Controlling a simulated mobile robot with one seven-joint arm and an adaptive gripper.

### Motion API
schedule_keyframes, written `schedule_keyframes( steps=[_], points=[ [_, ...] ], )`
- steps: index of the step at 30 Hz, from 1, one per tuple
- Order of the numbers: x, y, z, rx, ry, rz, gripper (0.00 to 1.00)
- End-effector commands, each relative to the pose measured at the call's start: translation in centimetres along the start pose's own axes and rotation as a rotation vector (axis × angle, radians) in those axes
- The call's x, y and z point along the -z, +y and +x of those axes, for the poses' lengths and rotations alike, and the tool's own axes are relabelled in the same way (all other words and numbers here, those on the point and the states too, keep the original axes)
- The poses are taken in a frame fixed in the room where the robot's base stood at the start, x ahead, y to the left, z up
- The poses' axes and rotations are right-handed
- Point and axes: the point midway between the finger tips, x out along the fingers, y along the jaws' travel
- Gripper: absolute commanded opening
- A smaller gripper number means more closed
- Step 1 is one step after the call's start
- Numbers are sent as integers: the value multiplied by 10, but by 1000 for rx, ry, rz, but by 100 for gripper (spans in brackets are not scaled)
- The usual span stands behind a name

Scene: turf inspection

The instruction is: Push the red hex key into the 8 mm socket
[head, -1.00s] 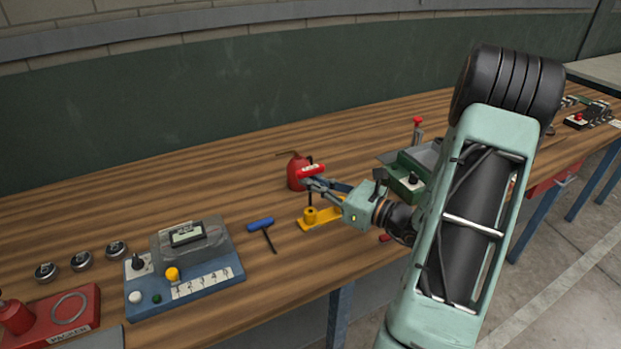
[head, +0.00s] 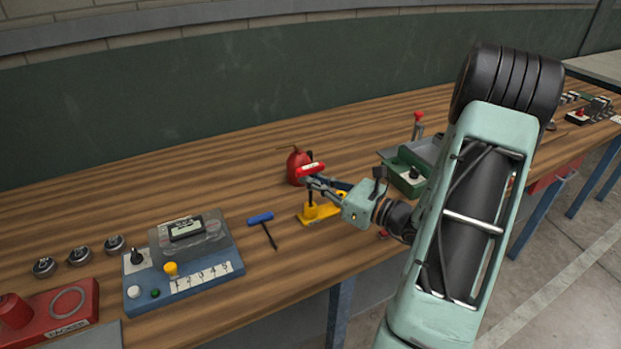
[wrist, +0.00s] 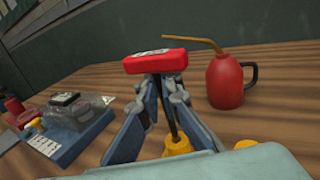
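The red hex key (head: 311,168) has a red T-handle with a white label and a dark shaft pointing down. Its handle (wrist: 155,62) sits just above my fingertips in the wrist view. My gripper (head: 315,181) is shut on the key below the handle; the fingers (wrist: 167,90) close around the shaft. The yellow socket block (head: 331,210) lies on the bench beneath the key. In the wrist view its raised yellow boss (wrist: 178,145) is partly hidden by the fingers. The shaft's lower end meets the boss in view; I cannot tell how deep it sits.
A red oil can (head: 296,166) stands close behind the key. A blue-handled hex key (head: 261,218) lies to the left. A blue instrument box (head: 190,285) is farther left. A green box (head: 402,182) stands to the right. Bare wood lies behind the tools.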

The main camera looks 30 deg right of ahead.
Motion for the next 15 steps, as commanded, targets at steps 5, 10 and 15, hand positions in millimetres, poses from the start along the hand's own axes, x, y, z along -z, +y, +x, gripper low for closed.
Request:
schedule_keyframes(
  steps=[5, 10, 15],
  points=[
    [6, 0, 0, 0, 0, 0, 0],
    [10, 0, 0, 0, 0, 0, 0],
    [14, 0, 0, 0, 0, 0, 0]
  ],
)
